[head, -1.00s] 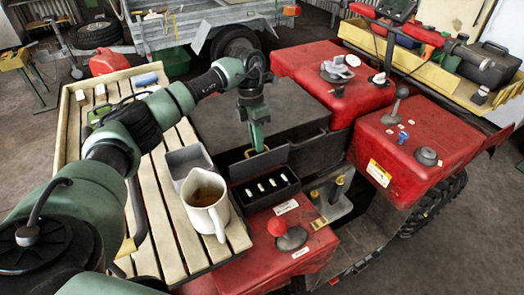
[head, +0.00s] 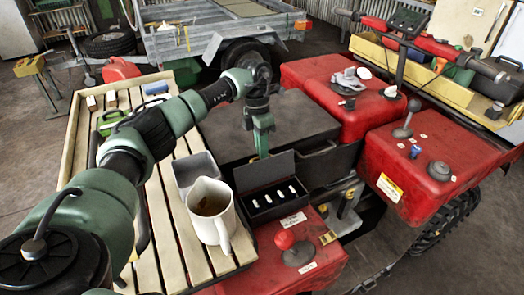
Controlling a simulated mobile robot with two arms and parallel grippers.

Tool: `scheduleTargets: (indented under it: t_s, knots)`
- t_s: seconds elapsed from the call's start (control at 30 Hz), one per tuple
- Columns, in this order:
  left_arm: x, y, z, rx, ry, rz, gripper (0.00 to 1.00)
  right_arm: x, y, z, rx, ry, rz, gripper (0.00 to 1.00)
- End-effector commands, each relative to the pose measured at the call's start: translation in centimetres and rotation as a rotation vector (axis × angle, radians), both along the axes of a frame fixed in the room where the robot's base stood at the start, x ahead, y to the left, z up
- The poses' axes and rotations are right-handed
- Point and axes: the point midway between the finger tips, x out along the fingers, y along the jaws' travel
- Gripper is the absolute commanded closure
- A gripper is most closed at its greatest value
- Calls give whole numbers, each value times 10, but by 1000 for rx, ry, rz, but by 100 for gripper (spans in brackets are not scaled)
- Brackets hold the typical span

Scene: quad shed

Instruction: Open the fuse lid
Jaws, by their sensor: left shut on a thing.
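The fuse box (head: 272,212) is a small black box on the red body, with several white fuses in a row inside it. Its dark fuse lid (head: 265,173) stands raised, about upright, along the box's far side. My left gripper (head: 262,152) points down at the lid's top edge and is shut on it. The fingertips are partly hidden behind the lid. My right gripper does not show.
A cream jug (head: 211,212) with brown liquid and a grey tin (head: 194,170) stand on the slatted wooden rack (head: 169,220), close left of the box. A red knob (head: 284,239) rises in front of the box. A dark flat cover (head: 290,122) lies behind it.

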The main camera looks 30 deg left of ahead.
Motion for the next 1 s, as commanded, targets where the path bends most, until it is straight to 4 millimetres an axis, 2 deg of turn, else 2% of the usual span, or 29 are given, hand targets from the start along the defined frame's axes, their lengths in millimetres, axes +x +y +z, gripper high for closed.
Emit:
scheduleTargets:
  t_s: [0.07, 0.1, 0.13, 0.17, 0.53, 0.8, 1.0]
  knots:
    - [-1, -3, -2, -3, 5, -2, 100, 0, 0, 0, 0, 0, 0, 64]
    - [-1, -2, -2, -2, 4, -2, 79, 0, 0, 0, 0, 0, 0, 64]
    - [-1, -2, -2, -3, 4, -1, 71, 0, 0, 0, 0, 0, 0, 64]
    - [-1, -2, -2, -3, 4, -1, 68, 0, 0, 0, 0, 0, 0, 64]
    - [2, 0, 6, -1, -4, 0, 68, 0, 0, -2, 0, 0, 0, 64]
    - [7, 7, 49, -2, -4, 0, 68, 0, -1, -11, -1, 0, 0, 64]
    - [9, 11, 71, -3, 0, -3, 68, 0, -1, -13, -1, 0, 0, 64]
